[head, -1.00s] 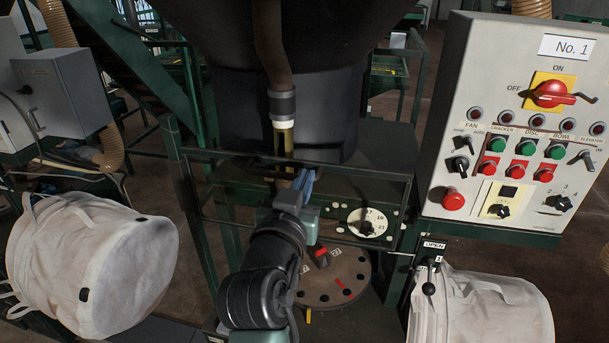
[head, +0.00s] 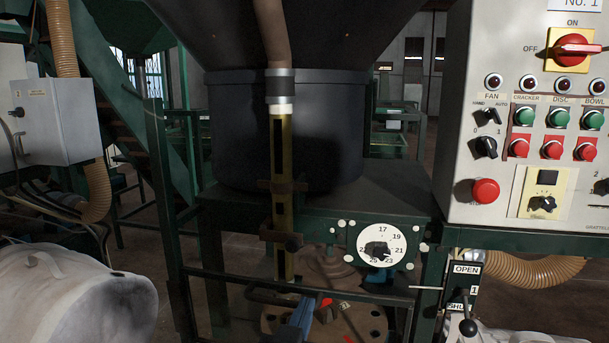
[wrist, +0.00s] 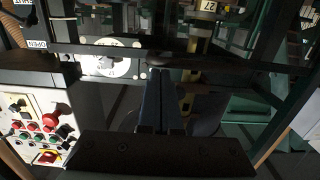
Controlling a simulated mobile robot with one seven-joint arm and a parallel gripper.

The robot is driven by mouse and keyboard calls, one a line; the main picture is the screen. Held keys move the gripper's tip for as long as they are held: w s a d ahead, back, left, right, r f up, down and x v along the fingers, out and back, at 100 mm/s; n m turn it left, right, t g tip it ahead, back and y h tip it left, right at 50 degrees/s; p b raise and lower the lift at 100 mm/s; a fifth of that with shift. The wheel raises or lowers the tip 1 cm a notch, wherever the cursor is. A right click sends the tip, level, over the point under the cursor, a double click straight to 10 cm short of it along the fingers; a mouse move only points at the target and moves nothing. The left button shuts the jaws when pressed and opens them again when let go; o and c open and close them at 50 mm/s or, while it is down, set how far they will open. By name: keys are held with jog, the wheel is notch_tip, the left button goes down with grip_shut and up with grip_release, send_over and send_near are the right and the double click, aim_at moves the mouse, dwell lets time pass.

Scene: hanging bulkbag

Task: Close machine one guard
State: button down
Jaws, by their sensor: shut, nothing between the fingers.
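The machine one guard is a dark frame in front of the machine. Its horizontal bar (head: 350,301), with a looped handle (head: 270,297), runs below the numbered dial in the head view. In the wrist view a dark bar (wrist: 225,61) crosses just beyond the fingertips. My gripper (head: 303,309) shows as blue fingers low in the head view, close to the bar. In the wrist view my gripper (wrist: 160,78) has its blue fingers together, with nothing between them. I cannot tell whether they touch the bar. The lower part of the guard is out of the head view.
The control panel (head: 515,190) is at right, above an OPEN/SHUT lever (head: 467,327). A brass tube (head: 283,215) comes down in front of the machine. The dial (head: 382,246) is behind the guard. A white bulk bag (head: 75,300) is at lower left.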

notch_tip(320, 180, down, 9)
jog(key=b, duration=0.6)
jog(key=shift+f, duration=0.35)
notch_tip(320, 180, up, 5)
jog(key=p, duration=0.3)
jog(key=b+v, duration=0.1)
jog(key=v, duration=0.9)
jog(key=shift+s+f, duration=0.2)
jog(key=shift+s, duration=0.15)
